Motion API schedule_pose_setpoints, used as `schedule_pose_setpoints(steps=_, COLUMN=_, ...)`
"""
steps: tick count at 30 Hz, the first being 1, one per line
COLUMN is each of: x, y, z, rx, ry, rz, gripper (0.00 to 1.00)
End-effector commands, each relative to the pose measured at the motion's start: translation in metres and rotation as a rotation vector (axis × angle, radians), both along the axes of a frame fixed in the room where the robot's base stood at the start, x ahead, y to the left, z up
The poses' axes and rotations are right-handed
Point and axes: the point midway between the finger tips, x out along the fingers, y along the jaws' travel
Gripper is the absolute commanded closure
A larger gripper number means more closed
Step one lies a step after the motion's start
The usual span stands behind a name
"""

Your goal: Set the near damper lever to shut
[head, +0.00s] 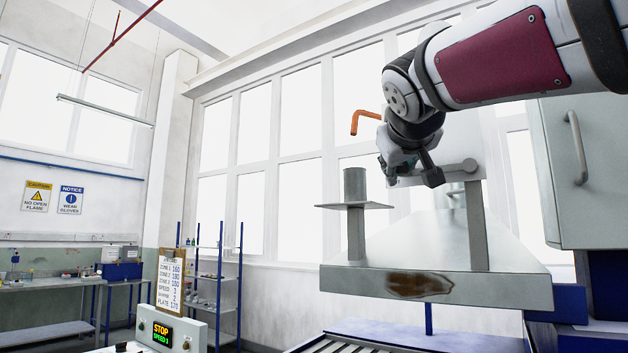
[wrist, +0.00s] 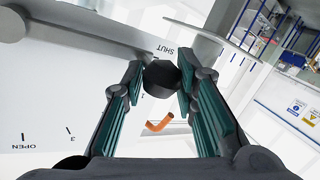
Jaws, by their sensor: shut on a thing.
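The damper lever is a grey bar (wrist: 95,32) running from a round pivot at the upper left of the wrist view to a black knob (wrist: 161,78). Behind it is a white dial plate (wrist: 60,90) marked OPEN at lower left, then 3, 1 and SHUT. The bar lies close beside the SHUT label, on the side towards the 1. My gripper (wrist: 163,72) is shut on the knob, with a finger on each side. In the head view my gripper (head: 412,165) is at the plate, left of the grey pivot (head: 465,168); its fingers largely hide the knob.
An orange bent rod (head: 365,119) stands out just left of my gripper. A grey post with a flat plate (head: 355,205) rises left of it from the metal housing (head: 440,285). A cabinet with a handle (head: 575,150) is at right. A control box reads STOP (head: 160,330).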

Motion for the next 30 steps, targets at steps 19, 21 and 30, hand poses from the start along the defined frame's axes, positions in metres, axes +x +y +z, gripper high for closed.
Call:
schedule_pose_setpoints(steps=19, x=0.000, y=0.002, z=-0.004, rx=-0.016, ry=0.014, rz=0.003, gripper=0.54)
schedule_pose_setpoints(steps=21, x=0.000, y=0.002, z=-0.003, rx=-0.016, ry=0.013, rz=0.002, gripper=0.54)
schedule_pose_setpoints(steps=30, x=-0.033, y=0.009, z=0.004, rx=-0.016, ry=0.010, rz=0.001, gripper=0.54)
